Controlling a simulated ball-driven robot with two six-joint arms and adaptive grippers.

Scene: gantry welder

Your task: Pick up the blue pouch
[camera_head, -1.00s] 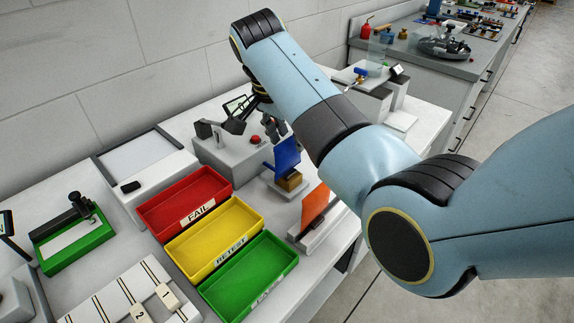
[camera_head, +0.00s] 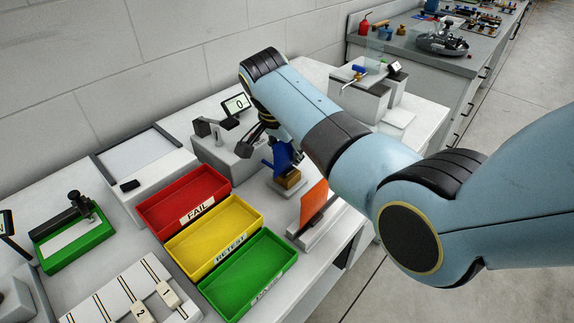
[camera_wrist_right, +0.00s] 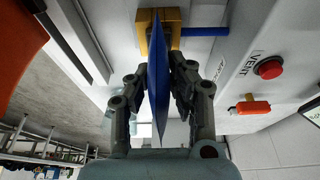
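The blue pouch (camera_head: 283,157) stands upright in a small tan-yellow holder (camera_head: 289,180) on the bench. In the right wrist view the pouch (camera_wrist_right: 158,80) is seen edge-on, with the holder (camera_wrist_right: 160,30) at its far end. My right gripper (camera_wrist_right: 160,78) has one finger on each side of the pouch. The fingers lie very close to it; whether both press on it I cannot tell. In the head view my right gripper (camera_head: 272,150) is at the pouch, partly hidden behind it and below my arm. My left gripper is not in view.
Red (camera_head: 183,197), yellow (camera_head: 240,213) and green (camera_head: 265,255) trays lie left of and in front of the pouch. An orange pouch (camera_head: 313,201) stands close by on the right. A grey machine with a red button (camera_head: 243,149) is just behind left.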

